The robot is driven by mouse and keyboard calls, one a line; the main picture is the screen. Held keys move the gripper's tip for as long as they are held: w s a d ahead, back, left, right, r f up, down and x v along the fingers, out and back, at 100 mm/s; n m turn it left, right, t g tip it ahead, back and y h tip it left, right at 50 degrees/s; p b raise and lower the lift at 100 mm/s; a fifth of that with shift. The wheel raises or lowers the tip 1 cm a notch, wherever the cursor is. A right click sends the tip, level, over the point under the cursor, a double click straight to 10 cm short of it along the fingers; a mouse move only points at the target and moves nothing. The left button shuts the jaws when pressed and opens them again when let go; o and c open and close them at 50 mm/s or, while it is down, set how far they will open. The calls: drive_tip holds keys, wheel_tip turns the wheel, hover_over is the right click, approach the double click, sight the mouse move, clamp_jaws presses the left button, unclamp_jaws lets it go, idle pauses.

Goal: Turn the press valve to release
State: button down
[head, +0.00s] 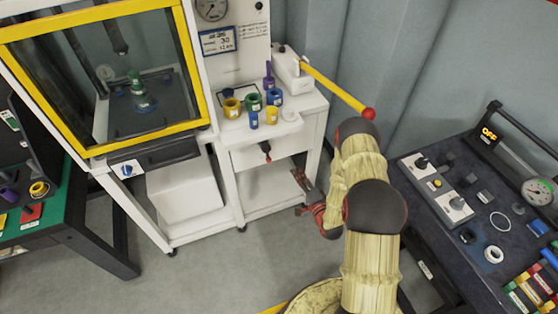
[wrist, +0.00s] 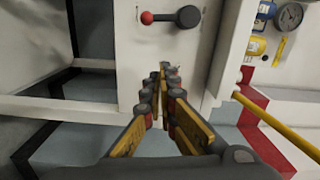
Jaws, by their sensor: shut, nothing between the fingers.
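The press valve (head: 265,148) is a small dark lever with a red ball end on the white front panel of the press stand. In the head view its red end hangs down. In the wrist view the valve's dark hub (wrist: 188,16) is at the top, with the red ball on its left. My gripper (head: 298,172) is right of and below the valve in the head view. In the wrist view my gripper (wrist: 163,72) is shut and empty, its fingertips below the valve and apart from it.
A yellow pump lever (head: 335,88) with a red ball sticks out above my arm. Several coloured cups and seals stand on the cabinet top (head: 285,118). The yellow-framed press window (head: 100,15) is at the left. A dark bench (head: 470,235) with tools stands right. An open shelf (head: 265,190) lies below the valve.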

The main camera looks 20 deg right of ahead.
sight(267, 152)
drive_tip(key=w+a+b, duration=0.3)
drive_tip(key=w+a, duration=0.1)
drive_tip(key=w, duration=0.6)
drive_tip(key=shift+w+a+f, duration=0.3)
drive_tip(key=shift+a, duration=0.1)
drive_tip(key=shift+a+f+b, duration=0.3)
drive_tip(key=shift+a+b, duration=0.15)
drive_tip(key=shift+a, duration=0.35)
